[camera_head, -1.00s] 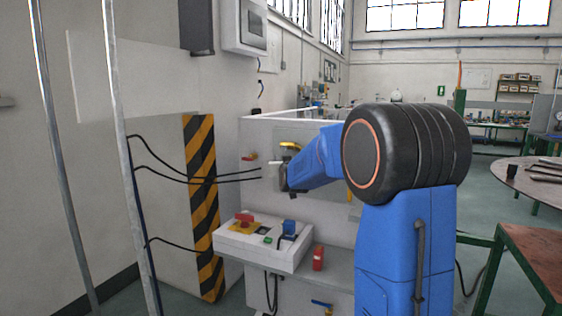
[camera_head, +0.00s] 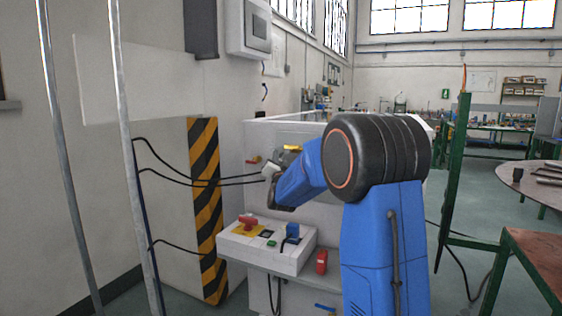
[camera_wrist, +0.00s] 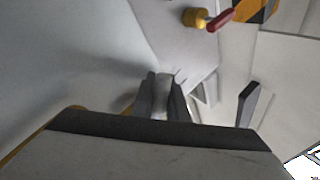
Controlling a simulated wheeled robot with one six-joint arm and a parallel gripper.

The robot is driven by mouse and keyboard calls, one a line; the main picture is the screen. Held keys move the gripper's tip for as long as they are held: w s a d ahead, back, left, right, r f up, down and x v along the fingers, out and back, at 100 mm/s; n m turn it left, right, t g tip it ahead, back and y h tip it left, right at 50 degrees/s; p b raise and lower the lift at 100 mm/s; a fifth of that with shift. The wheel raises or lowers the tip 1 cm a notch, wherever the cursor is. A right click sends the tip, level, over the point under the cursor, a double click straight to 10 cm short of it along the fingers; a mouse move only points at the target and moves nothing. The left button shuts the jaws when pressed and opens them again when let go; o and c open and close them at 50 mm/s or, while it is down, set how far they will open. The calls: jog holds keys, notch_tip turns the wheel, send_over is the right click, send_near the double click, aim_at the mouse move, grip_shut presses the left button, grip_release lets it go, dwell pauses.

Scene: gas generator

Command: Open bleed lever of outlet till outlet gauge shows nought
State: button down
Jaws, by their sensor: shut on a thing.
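My gripper (camera_wrist: 162,95) is shut on a small pale grey piece (camera_wrist: 162,84), seen between its fingers in the wrist view. I cannot tell for sure whether this is the outlet's bleed lever. In the head view my gripper (camera_head: 270,178) is at the front of the white cabinet (camera_head: 330,222), below a yellow handle (camera_head: 292,148). A valve with a red handle (camera_wrist: 221,20) and yellow body shows at the top of the wrist view. It also appears left of my gripper in the head view (camera_head: 253,160). No readable outlet gauge face shows.
A control box (camera_head: 262,248) with a red switch and a blue part sits on the ledge below my gripper. A red cylinder (camera_head: 321,262) stands beside it. A striped post (camera_head: 205,200) and black cables are at the left. A dark bar (camera_wrist: 247,103) shows in the wrist view.

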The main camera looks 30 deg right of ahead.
jog(key=m, duration=0.1)
jog(key=m+h, duration=0.1)
jog(key=r+m+h, duration=0.1)
jog(key=shift+w+a+r+m, duration=0.1)
jog(key=shift+w+a+m, duration=0.15)
jog(key=shift+m, duration=0.15)
notch_tip(320, 180, up, 2)
jog(key=m+h, duration=0.2)
jog(key=m, duration=0.1)
jog(key=m+g+h, duration=0.1)
jog(key=m+h, duration=0.1)
jog(key=m, duration=0.2)
jog(key=shift+w+r+h, duration=0.1)
jog(key=shift+h, duration=0.3)
jog(key=shift+s+d+r+m+g+h, duration=0.1)
jog(key=shift+r+m+g+h, duration=0.2)
jog(key=shift+m+g+h, duration=0.6)
jog(key=shift+s+r+m+g+h, duration=0.1)
jog(key=shift+r+m+g+h, duration=0.3)
jog(key=shift+m, duration=0.95)
jog(key=shift+d+r+m+g+h, duration=0.1)
jog(key=shift+r+m+g+h, duration=0.1)
jog(key=shift+m+g+h, duration=0.7)
jog(key=shift+m, duration=0.35)
jog(key=c, duration=2)
grip_release()
jog(key=shift+a, duration=0.1)
jog(key=v, duration=1.7)
jog(key=shift+s, duration=0.25)
